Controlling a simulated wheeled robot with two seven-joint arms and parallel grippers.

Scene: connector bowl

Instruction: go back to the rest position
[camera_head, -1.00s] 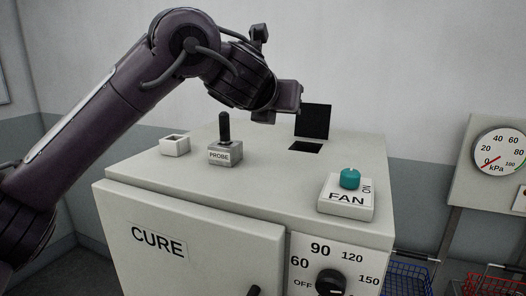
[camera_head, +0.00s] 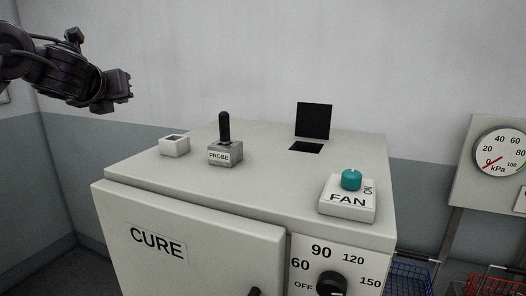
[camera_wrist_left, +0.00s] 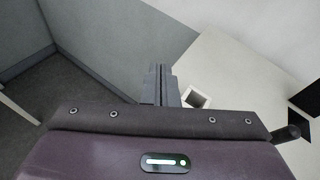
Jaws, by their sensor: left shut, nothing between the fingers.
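My left gripper (camera_head: 122,90) is at the upper left of the head view, raised in front of the wall and to the left of the white cure cabinet (camera_head: 140,170). It is shut and empty, touching nothing. In the left wrist view its closed fingers (camera_wrist_left: 161,84) point up from the middle, with the cabinet top (camera_wrist_left: 225,70) to their right. My right gripper is in neither view.
On the cabinet stand a small white open box (camera_head: 174,146), a probe block (camera_head: 225,152) with an upright black handle, an open black flap (camera_head: 314,120) and a fan switch (camera_head: 347,198) with a teal knob. A dial (camera_head: 331,284) is in front. Baskets and a kPa gauge (camera_head: 499,150) are at right.

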